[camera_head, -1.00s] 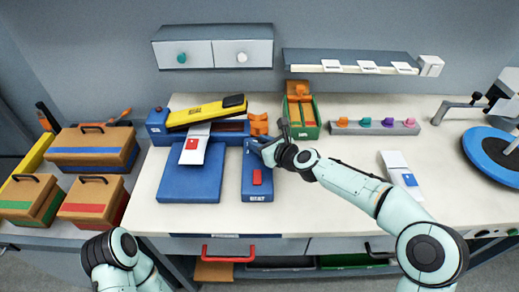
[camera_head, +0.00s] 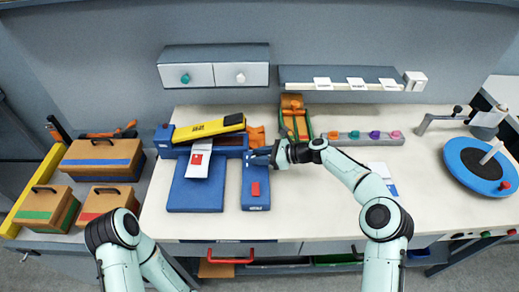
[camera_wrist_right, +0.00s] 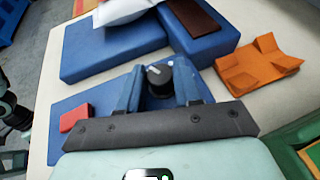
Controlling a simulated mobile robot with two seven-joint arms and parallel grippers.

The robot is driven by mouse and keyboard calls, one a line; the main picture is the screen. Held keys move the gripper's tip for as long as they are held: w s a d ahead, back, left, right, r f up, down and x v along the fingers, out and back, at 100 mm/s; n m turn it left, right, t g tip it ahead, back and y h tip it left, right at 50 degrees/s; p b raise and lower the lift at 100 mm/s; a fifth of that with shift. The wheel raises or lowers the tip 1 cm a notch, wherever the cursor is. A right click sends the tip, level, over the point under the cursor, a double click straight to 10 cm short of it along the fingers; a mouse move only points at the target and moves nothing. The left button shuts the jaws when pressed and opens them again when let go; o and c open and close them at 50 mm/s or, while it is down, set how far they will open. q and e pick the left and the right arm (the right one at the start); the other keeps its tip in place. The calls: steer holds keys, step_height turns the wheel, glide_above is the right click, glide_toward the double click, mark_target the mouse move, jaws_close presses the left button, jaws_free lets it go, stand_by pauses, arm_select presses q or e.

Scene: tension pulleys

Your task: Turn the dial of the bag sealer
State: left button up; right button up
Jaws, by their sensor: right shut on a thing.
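The bag sealer is blue. Its flat control box (camera_head: 256,200) with a red button (camera_head: 255,189) lies in front of its long body with the yellow-and-black arm (camera_head: 209,127). In the right wrist view, the black dial (camera_wrist_right: 160,80) with a white mark stands on the box. My right gripper (camera_head: 262,157) has its blue fingers on both sides of the dial and is shut on it. The gripper hides the dial in the head view. The red button also shows in the right wrist view (camera_wrist_right: 74,117). My left arm shows at the lower left, its gripper out of frame.
A blue platform (camera_head: 195,196) with a white bag (camera_head: 198,160) is left of the control box. An orange holder (camera_head: 257,136) and a green bin (camera_head: 304,135) stand close behind the gripper. Coloured knobs on a grey strip (camera_head: 346,140) are farther right.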

stand_by(0.5)
steer(key=o, duration=1)
steer(key=shift+o, duration=0.2)
steer(key=v, duration=1.3)
steer(key=shift+d, duration=0.25)
